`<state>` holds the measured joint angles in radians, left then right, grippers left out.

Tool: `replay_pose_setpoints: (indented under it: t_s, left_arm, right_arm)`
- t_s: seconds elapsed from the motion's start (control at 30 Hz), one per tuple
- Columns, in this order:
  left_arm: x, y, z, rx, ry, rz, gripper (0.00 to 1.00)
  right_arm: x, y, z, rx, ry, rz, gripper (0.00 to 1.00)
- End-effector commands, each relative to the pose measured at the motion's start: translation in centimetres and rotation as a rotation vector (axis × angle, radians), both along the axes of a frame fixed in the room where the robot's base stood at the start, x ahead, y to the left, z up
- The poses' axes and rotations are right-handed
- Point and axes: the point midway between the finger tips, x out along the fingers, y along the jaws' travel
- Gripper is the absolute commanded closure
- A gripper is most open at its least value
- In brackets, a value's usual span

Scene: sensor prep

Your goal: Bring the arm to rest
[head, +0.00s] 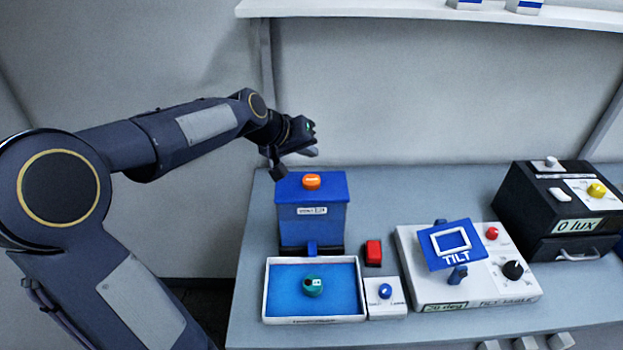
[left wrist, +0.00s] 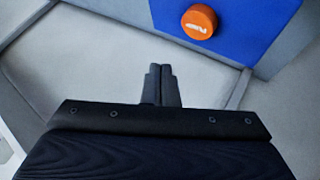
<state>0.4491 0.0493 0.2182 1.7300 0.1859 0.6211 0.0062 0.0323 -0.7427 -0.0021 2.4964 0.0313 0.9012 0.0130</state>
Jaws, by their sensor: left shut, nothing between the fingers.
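My left arm reaches in from the left in the head view. Its gripper (head: 307,152) hangs in the air at the back left of the bench, just above and behind the blue box (head: 312,222) with the orange button (head: 311,182). In the left wrist view the two fingers (left wrist: 161,84) are together and hold nothing. The orange button (left wrist: 199,21) and the blue top (left wrist: 236,30) show beyond the fingers, up and to the right, apart from them. My right gripper is in neither view.
On the grey bench (head: 385,325) stand a white tray (head: 268,303) with a blue floor and a green knob-like piece (head: 313,286), a red block (head: 373,252), a small blue-button box (head: 386,303), a tilt module (head: 420,270) and a black "0 lux" box (head: 530,215). A white shelf (head: 400,10) runs above.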

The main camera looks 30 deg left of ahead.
Motion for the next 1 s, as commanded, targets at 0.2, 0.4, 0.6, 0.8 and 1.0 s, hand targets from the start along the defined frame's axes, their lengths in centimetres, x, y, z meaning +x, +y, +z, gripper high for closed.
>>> replay_pose_setpoints:
  t_s: [0.2,0.4,0.6,0.8,1.0]
  left_arm:
    - [0.0,0.0,0.0,0.0,0.0,0.0,1.0]
    - [-1.4,-0.9,0.2,0.012,0.008,-0.019,1.0]
    - [-11.1,-5.7,-0.1,0.077,0.067,-0.132,1.0]
    - [-22.1,-9.8,-4.0,0.112,0.132,-0.253,1.0]
    - [-27.3,-11.6,-7.3,0.116,0.165,-0.323,1.0]
  right_arm:
    - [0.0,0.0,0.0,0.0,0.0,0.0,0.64]
    - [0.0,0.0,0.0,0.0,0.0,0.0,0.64]
    - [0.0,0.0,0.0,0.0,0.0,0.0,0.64]
    - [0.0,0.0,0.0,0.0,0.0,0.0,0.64]
    - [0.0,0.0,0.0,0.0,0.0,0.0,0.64]
